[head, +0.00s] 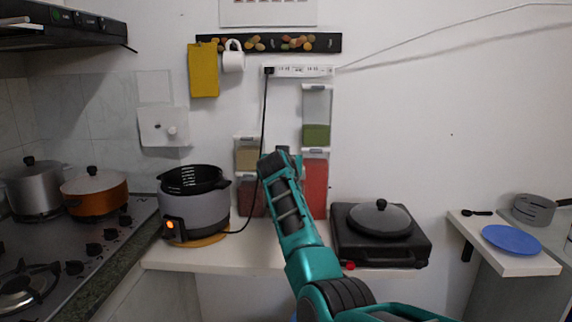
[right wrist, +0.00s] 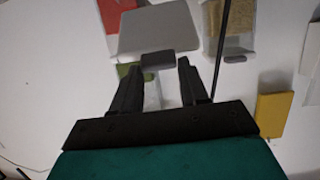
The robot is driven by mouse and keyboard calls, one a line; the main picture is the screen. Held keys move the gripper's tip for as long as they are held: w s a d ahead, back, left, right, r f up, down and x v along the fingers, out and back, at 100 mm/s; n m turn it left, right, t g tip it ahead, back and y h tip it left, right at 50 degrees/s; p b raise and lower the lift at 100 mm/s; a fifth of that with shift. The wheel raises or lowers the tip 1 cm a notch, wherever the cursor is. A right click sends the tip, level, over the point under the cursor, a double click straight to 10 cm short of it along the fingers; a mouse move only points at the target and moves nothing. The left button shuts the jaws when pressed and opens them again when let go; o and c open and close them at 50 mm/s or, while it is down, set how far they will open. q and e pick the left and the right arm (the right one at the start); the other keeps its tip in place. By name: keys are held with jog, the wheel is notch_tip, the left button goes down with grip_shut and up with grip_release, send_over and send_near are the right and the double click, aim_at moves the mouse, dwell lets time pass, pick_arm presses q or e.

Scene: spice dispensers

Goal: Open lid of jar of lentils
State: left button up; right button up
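Clear wall dispensers hang in two columns in the head view: green contents (head: 316,133) top right, red contents (head: 316,190) below, tan contents (head: 247,158) top left, dark red contents (head: 246,198) below. I can read no label saying which holds lentils. My right gripper (head: 281,153) is between the columns, partly covering them. In the right wrist view, my right gripper (right wrist: 158,72) is open, fingers apart. A grey lid-like panel (right wrist: 158,30) with a small tab (right wrist: 157,60) lies at the fingertips, near the red dispenser (right wrist: 116,10). Contact is unclear. My left gripper is out of view.
A cooker (head: 195,210) stands left of my arm, its black cord (head: 264,120) running up to the power strip (head: 300,71). A black stove with a lidded pan (head: 380,222) stands right. A yellow cloth (head: 203,70) and white mug (head: 233,60) hang above.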

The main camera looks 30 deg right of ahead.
jog(key=o, duration=0.4)
jog(key=shift+s+a, duration=0.1)
jog(key=shift+s, duration=0.05)
jog(key=v, duration=1.2)
jog(key=shift+s+a+r, duration=0.1)
jog(key=shift+s+a, duration=0.05)
jog(key=shift+s, duration=0.05)
